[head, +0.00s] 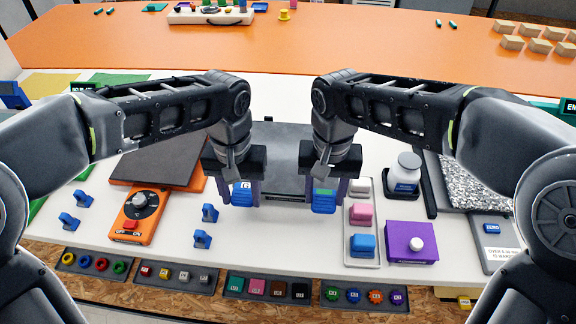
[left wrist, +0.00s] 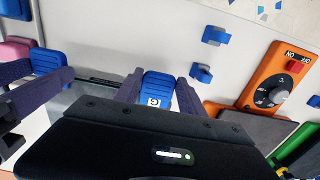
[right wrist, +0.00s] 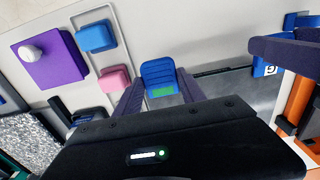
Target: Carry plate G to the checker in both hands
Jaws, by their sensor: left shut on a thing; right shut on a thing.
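Plate G (head: 280,140) is a dark grey sheet with a blue handle at each side, in the middle of the head view between my arms. My left gripper (head: 241,190) is shut on the left handle, marked G, also in the left wrist view (left wrist: 157,84). My right gripper (head: 324,190) is shut on the right handle, which has a green patch, in the right wrist view (right wrist: 159,74). My wrists hide part of the plate. I cannot tell whether it rests or is lifted.
An orange dial box (head: 139,215) stands left, beside a dark plate (head: 160,160). Labelled trays (head: 262,286) line the front edge.

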